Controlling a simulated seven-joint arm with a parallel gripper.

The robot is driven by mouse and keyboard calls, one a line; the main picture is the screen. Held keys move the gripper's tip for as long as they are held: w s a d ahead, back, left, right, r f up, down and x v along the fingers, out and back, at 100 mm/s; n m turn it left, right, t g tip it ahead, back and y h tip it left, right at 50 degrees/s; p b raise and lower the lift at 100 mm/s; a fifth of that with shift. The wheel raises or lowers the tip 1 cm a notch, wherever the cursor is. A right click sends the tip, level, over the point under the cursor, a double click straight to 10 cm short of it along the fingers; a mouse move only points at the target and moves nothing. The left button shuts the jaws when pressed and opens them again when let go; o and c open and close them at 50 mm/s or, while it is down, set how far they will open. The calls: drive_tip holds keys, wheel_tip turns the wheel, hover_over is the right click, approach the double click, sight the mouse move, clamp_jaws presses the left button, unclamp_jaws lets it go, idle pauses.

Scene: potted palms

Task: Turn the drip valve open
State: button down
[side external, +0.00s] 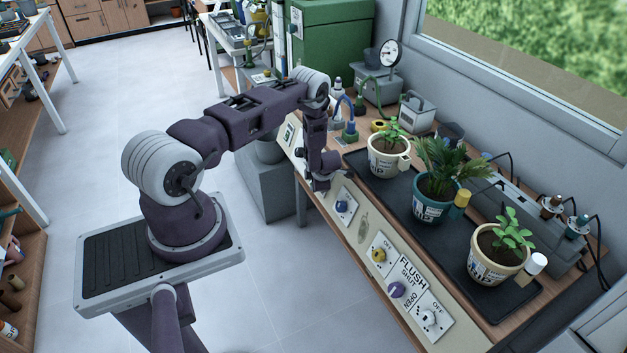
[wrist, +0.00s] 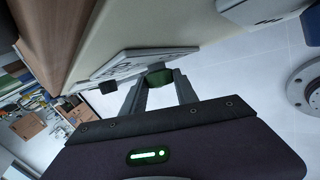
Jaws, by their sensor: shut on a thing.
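In the wrist view a dark green knob (wrist: 159,76) sits at the edge of a pale labelled plate (wrist: 140,62) on the cream panel. My gripper (wrist: 160,86) has one finger on each side of this knob and is shut on it. The plate's lettering is too small and slanted to read, so I cannot tell how the knob is turned or confirm that it is the drip valve. In the side external view my gripper (side external: 320,182) is at the upper part of the sloping panel (side external: 352,228), and it hides the knob.
Further along the panel are a blue knob (side external: 341,206), a yellow knob (side external: 378,255), a purple knob (side external: 396,290) by "FLUSH", and a white knob (side external: 430,319). Potted plants, including a teal-potted palm (side external: 433,208), stand on a dark mat behind. Open floor lies in front.

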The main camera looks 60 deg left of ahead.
idle(0.4)
drive_tip(key=c, duration=0.9)
unclamp_jaws()
drive_tip(key=shift+c, duration=0.2)
drive_tip(key=v, duration=0.7)
